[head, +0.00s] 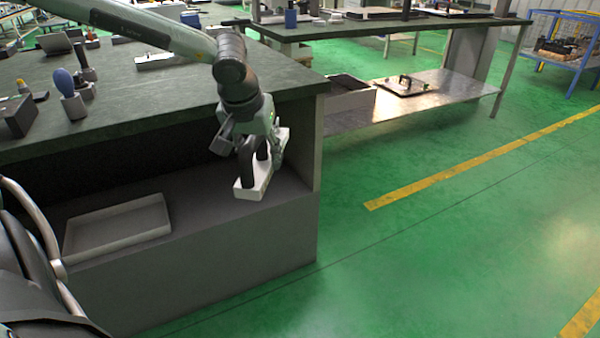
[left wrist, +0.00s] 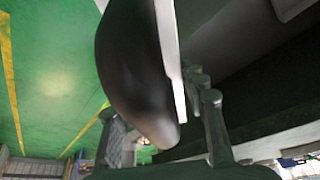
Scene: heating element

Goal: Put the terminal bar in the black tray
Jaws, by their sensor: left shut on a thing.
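My left gripper (head: 259,160) is shut on a part with a white plate and a dark body, probably the terminal bar (head: 252,190). It is over the right end of the grey lower shelf; I cannot tell whether the part touches the shelf. In the left wrist view, its dark rounded body and white edge (left wrist: 169,50) fill the space by the fingers (left wrist: 160,135). I cannot identify a black tray for certain. A light grey shallow tray (head: 118,228) lies empty on the lower shelf at the left. My right gripper is not in view.
The dark workbench top (head: 130,95) overhangs the shelf, with a side panel (head: 319,140) close to my gripper's right. A grey box with a dark inside (head: 345,93) stands on the far bench's lower shelf. Green floor (head: 440,240) is clear at right.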

